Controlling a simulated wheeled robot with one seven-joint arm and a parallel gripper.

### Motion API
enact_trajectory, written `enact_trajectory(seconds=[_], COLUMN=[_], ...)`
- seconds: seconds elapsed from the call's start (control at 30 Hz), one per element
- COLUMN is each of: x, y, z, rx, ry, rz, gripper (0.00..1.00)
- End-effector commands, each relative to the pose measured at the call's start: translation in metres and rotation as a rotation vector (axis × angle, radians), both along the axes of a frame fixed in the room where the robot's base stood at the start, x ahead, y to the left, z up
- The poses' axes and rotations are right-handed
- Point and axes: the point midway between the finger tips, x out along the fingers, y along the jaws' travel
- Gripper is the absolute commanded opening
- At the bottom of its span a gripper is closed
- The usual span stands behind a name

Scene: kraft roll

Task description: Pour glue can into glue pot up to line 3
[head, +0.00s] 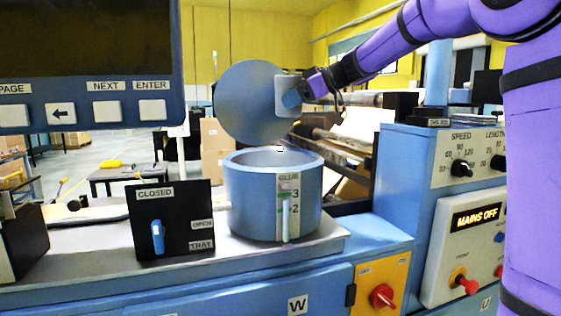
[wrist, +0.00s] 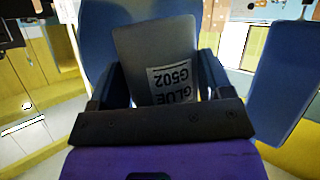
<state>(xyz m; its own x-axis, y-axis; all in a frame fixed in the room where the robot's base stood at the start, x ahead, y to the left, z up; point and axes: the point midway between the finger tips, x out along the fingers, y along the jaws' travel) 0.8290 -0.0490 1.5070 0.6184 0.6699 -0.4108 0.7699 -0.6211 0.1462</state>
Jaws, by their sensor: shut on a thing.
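My gripper (head: 293,98) is shut on the glue can (head: 248,103), a blue can whose large round end faces the head camera. The can is tilted and held above the glue pot (head: 250,195). In the wrist view the can's grey plate (wrist: 150,50), with an upside-down "GLUE G502" label, sits between my fingers. The blue, open-topped pot stands upright on the bench. Its front gauge (head: 288,212) shows numbers 3 and 2, a green mark by 3, and a pale column ending just below that mark. No clear stream shows; a small pale spot is at the pot's far rim.
A black panel with a blue lever (head: 158,238), labelled CLOSED, OPEN and TRAY, stands left of the pot. A control screen (head: 90,60) fills the upper left. A blue cabinet (head: 440,190) reading MAINS OFF stands to the right.

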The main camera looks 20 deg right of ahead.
Motion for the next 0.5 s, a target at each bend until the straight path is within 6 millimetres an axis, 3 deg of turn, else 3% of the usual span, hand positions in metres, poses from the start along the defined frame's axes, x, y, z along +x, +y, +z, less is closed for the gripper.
enact_trajectory(seconds=[0.5], x=[-0.0030], y=[0.0017], z=[-0.0039], rx=[-0.024], ry=[-0.050], rz=[-0.003], gripper=[0.35])
